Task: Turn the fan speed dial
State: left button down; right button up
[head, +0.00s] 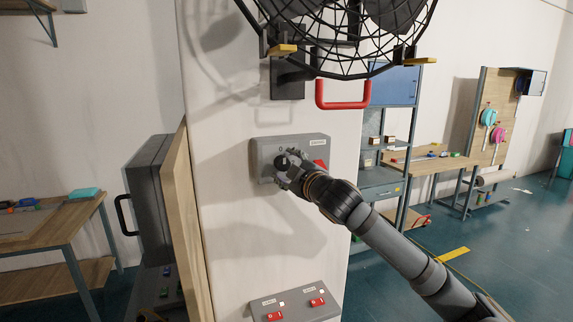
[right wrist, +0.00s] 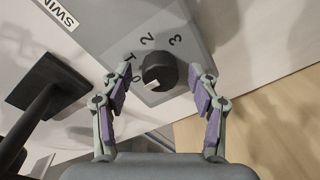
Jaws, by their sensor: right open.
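The fan speed dial is a round black knob (right wrist: 160,72) on a grey control box, with 0, 1, 2 and 3 printed around it. Its white pointer mark is at the lower left, near the 0. In the head view the box (head: 318,145) is mounted on a white pillar, and my right gripper (head: 284,164) is at its left part, partly covering the dial. In the right wrist view my right gripper (right wrist: 158,80) is open, one finger on each side of the dial, with visible gaps. My left gripper is not in view.
A black caged fan (head: 345,40) is mounted above the box, with a red handle (head: 343,104) below it. A lower grey panel (head: 296,303) carries red switches. A wooden board (head: 180,205) and dark cabinet (head: 150,195) stand left of the pillar. Floor at right is mostly clear.

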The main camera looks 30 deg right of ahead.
jog(key=c, duration=1.2)
jog(key=shift+f+m+b, duration=0.2)
jog(key=shift+m+b, duration=0.6)
jog(key=shift+b, duration=0.1)
jog(key=m+b, duration=0.2)
jog(key=shift+m, duration=0.3)
jog(key=m+b, duration=0.2)
jog(key=m, duration=0.1)
jog(key=shift+t+b, duration=0.3)
jog(key=shift+r+m+h+b, duration=0.1)
jog(key=shift+m+h+b, duration=0.2)
jog(key=shift+m+b, duration=0.8)
jog(key=shift+m+p, duration=0.3)
jog(key=shift+m, duration=0.2)
